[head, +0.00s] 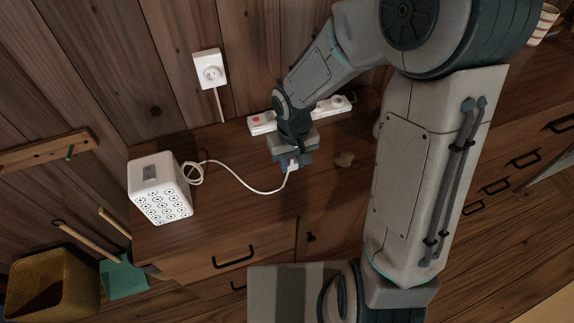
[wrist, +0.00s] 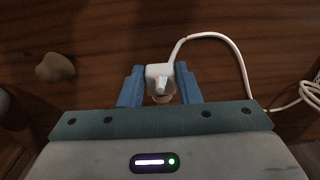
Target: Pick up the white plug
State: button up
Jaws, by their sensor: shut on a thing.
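The white plug (wrist: 158,78) is between the blue fingers of my gripper (wrist: 159,88) in the wrist view, and the fingers are shut on it. Its white cord (wrist: 232,48) leaves from the plug and curves to the right. The plug is mostly hidden by the gripper there. I cannot tell whether the plug touches the wood.
A white power strip (head: 262,123) lies behind my gripper, partly hidden by my arm. A wall socket (head: 210,70) is on the plank wall. The cabinet top (head: 232,155) between box and gripper holds only cord.

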jog(key=s+d+r+p, duration=0.1)
jog(key=s+d+r, duration=0.3)
jog(key=d, duration=0.5)
notch_tip(320, 180, up, 2)
jog(key=shift+d+r+p, duration=0.1)
jog(key=shift+d+p, duration=0.15)
jog(key=shift+p, duration=0.1)
jog(key=shift+f, duration=0.2)
dwell(0.3)
